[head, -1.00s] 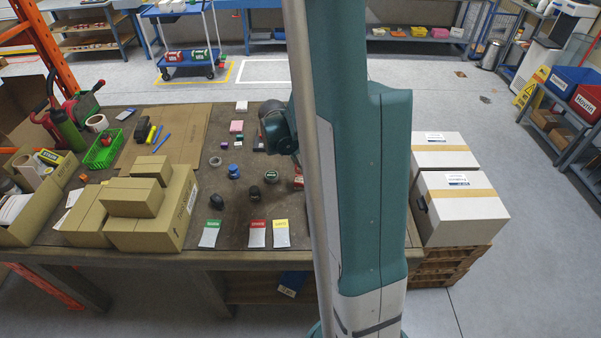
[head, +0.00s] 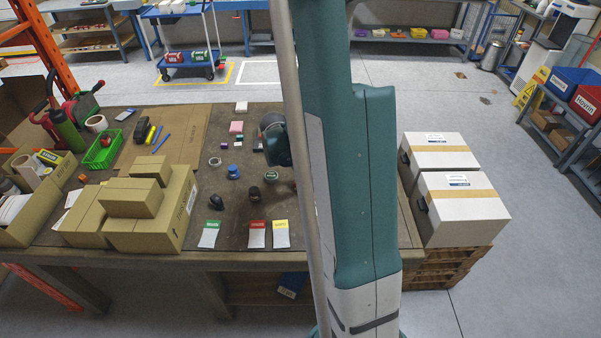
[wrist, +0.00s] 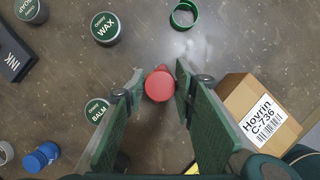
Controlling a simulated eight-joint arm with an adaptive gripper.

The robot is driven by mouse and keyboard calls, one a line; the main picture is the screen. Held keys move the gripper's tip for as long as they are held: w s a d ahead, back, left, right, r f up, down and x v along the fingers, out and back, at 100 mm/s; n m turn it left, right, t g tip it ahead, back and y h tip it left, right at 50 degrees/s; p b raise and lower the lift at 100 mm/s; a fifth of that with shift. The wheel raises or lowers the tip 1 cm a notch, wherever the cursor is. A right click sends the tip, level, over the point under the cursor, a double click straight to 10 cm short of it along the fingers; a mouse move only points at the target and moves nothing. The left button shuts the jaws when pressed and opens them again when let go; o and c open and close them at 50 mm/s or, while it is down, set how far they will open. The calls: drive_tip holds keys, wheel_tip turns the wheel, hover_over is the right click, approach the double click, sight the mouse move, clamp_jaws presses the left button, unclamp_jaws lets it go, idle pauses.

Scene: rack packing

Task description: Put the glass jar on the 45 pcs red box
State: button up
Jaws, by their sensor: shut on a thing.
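In the wrist view my gripper (wrist: 160,86) has its two green fingers closed around a small round red-topped item (wrist: 158,85). Only its red top shows, so I cannot tell from the picture whether it is the glass jar. In the head view my arm hides the fingers and the held item. I cannot make out a 45 pcs red box in either current view; part of the table behind my arm is hidden.
In the wrist view a WAX tin (wrist: 106,28), a BALM tin (wrist: 97,110), a green ring (wrist: 184,15), a blue item (wrist: 40,157) and a Hovrin carton (wrist: 262,108) surround the gripper. In the head view stacked cartons (head: 150,215) stand left; label cards (head: 257,235) lie near the front edge.

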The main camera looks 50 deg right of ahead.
drive_tip(key=shift+f, duration=0.3)
drive_tip(key=o, duration=0.9)
drive_tip(key=shift+r, duration=0.2)
drive_tip(key=shift+p+v, duration=0.8)
drive_tip(key=shift+v, duration=5.2)
drive_tip(key=shift+a, duration=0.1)
